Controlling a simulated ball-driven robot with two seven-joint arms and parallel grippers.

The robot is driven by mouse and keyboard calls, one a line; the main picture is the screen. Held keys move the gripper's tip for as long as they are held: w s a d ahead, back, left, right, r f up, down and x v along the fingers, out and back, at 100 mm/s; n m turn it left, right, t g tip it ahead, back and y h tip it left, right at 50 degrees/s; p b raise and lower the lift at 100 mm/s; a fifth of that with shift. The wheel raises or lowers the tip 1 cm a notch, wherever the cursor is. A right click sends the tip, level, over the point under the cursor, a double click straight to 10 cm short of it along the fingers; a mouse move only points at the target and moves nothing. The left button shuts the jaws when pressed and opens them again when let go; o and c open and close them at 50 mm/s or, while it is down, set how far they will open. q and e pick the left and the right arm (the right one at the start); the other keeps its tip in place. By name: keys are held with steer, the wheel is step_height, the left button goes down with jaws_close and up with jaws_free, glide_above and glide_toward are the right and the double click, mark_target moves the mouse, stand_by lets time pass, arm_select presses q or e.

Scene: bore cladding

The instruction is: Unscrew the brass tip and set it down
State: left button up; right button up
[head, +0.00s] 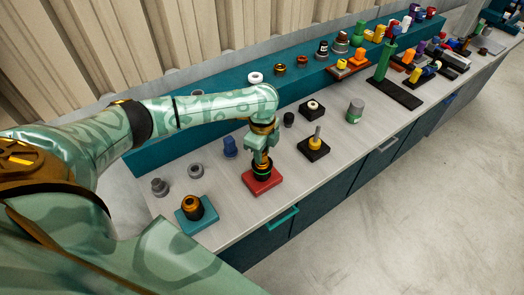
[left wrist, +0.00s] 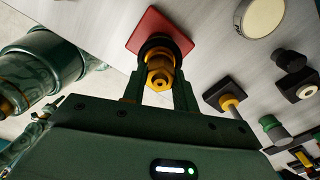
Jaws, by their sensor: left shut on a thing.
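My left gripper (head: 262,160) points down over a red base block (head: 263,183) on the counter. In the left wrist view the brass tip (left wrist: 160,74) sits between its fingers, at the top of a dark round fitting (left wrist: 157,46) on the red block (left wrist: 155,27). The gripper is shut on the brass tip, which appears still seated on the fitting; I cannot tell how far it is screwed in. In the head view the fingers hide most of the tip. My right gripper is not in view.
A teal block (head: 184,222) with a brass-and-black fitting (head: 198,208) stands left near the front edge. A blue piece (head: 230,148) and grey pieces (head: 160,187) stand nearby. A black block with a yellow-collared post (head: 315,143) is to the right. Bare counter lies between them.

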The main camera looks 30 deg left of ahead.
arm_select(q)
steer(key=n, duration=0.7)
steer(key=o, duration=0.5)
steer(key=m, duration=1.2)
